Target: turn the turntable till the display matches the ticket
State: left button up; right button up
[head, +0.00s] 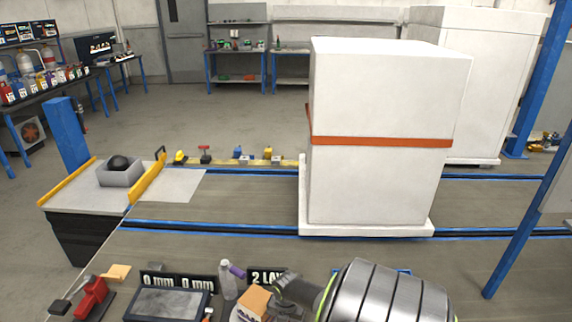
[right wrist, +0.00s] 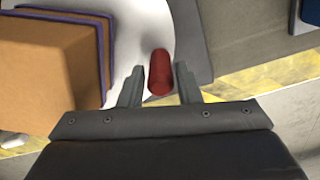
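In the right wrist view, a red peg (right wrist: 159,72) stands between the fingers of my right gripper (right wrist: 158,88). The fingers are open on either side of it, with a gap at least on the left. A white rounded surface (right wrist: 124,78) lies around the peg; I cannot tell if it is the turntable. In the head view my right arm covers that place. Dark display panels there read "0 mm" (head: 159,281), "0 mm" (head: 197,283) and a partly covered "2 LAY" (head: 267,277). I cannot make out a ticket. My left gripper is not in view.
A brown box with purple edging (right wrist: 50,70) stands left of the gripper. A tall white load with an orange band (head: 380,141) stands on the conveyor behind. A bottle (head: 228,281), a dark screen (head: 170,303) and a red tool (head: 93,297) crowd the front bench.

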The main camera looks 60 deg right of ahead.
jog(key=shift+o, duration=1.4)
jog(key=shift+r, duration=0.1)
notch_tip(320, 180, up, 17)
jog(key=p, duration=0.1)
jog(key=shift+r, duration=0.15)
